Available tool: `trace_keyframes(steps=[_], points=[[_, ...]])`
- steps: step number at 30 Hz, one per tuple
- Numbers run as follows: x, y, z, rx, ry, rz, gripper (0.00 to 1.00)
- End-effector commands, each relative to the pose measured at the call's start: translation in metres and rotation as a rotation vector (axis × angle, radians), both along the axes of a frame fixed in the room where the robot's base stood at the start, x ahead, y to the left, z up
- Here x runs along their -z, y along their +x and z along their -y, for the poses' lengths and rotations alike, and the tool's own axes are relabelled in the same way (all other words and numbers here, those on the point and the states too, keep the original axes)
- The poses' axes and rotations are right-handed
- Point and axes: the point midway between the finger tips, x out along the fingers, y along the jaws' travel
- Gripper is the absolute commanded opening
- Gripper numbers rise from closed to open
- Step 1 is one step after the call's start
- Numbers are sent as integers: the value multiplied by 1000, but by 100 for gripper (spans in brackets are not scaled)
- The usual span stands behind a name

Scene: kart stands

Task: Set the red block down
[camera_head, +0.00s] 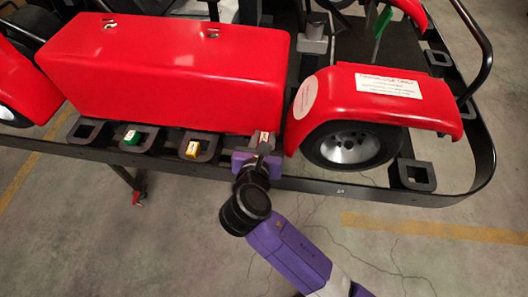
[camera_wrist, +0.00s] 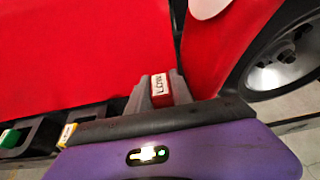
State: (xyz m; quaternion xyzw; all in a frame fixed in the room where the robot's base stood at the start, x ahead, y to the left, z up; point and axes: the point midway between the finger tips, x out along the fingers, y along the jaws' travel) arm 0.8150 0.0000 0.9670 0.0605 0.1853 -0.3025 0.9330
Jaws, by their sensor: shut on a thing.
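The red block (camera_wrist: 161,98), with a white label reading LOW, stands between the two grey fingers of my gripper (camera_wrist: 160,92) in the wrist view. My gripper (camera_head: 262,142) is shut on it. In the head view the red block (camera_head: 264,137) shows as a small red and white piece at the gripper's tip, between the big red body panel and the red wheel fender. Its lower end and whatever is under it are hidden by the gripper, so I cannot tell whether it touches the kart.
Dark square holders line the kart's edge. One holds a green block (camera_head: 132,136), one a yellow block (camera_head: 193,149). An empty holder (camera_head: 86,130) is at left, another (camera_head: 412,175) at right. The red panel (camera_head: 165,70) and red fender (camera_head: 375,98) stand close on both sides.

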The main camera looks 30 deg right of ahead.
Motion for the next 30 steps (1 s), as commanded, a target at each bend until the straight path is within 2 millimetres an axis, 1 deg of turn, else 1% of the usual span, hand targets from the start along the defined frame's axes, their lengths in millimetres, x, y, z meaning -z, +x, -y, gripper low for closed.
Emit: trace_keyframes(steps=[1, 3, 8, 15, 18, 26, 30], points=[[9, 0, 0, -1, -1, -3, 0], [17, 0, -1, -1, 0, -1, 0], [28, 0, 0, 0, 0, 0, 0], [61, 0, 0, -1, -1, -2, 0], [66, 0, 0, -1, 0, 0, 0], [67, 0, 0, -1, 1, 1, 0], [70, 0, 0, 0, 0, 0, 0]])
